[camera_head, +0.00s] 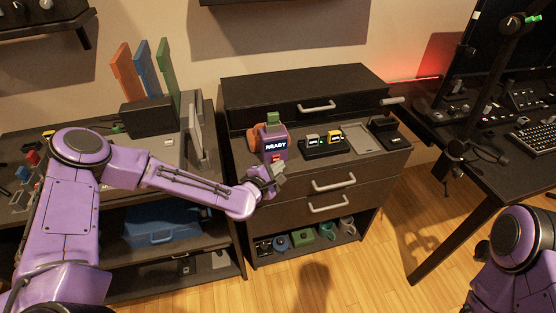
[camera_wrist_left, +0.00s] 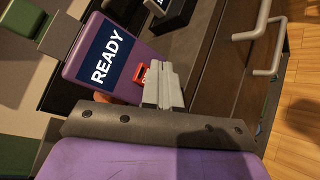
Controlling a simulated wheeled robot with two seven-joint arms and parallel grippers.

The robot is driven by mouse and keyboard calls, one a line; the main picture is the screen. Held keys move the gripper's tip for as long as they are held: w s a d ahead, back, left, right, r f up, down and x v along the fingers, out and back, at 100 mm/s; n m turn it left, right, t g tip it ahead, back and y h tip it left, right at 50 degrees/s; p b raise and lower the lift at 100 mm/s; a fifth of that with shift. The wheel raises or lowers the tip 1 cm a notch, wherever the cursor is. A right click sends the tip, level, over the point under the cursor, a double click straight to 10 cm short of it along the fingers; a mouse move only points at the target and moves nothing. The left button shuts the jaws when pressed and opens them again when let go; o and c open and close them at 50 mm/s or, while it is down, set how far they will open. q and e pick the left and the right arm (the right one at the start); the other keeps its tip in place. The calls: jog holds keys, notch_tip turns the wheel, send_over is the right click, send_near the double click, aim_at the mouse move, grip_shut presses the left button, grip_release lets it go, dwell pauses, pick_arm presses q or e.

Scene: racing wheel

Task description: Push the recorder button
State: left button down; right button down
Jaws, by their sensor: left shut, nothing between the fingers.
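The recorder is a purple device (camera_head: 273,145) with a dark screen reading "READY", standing on the black cabinet top. It also shows in the left wrist view (camera_wrist_left: 108,52). Its red button (camera_wrist_left: 139,75) sits below the screen, partly covered by my fingers in the left wrist view. In the head view the red button (camera_head: 276,157) is small, just above my fingertips. My left gripper (camera_head: 270,171) is shut and empty, in front of the recorder's lower face. In the left wrist view its fingertips (camera_wrist_left: 163,72) are right beside the button; I cannot tell whether they touch. My right gripper is out of view.
A black holder with small silver and yellow blocks (camera_head: 324,145) stands right of the recorder. A flat tray (camera_head: 365,136) lies further right. Drawer handles (camera_head: 333,183) stick out from the cabinet front. A raised black drawer box (camera_head: 300,92) stands behind. Coloured folders (camera_head: 148,70) stand at left.

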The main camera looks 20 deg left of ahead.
pick_arm(q)
jog(key=shift+w+a, duration=0.2)
jog(key=shift+w, duration=0.1)
dwell(0.4)
jog(key=shift+s+d+b, duration=0.2)
jog(key=shift+s+b, duration=0.15)
jog(key=s+d, duration=0.3)
jog(key=s, duration=0.2)
jog(key=shift+d, duration=0.2)
dwell(0.6)
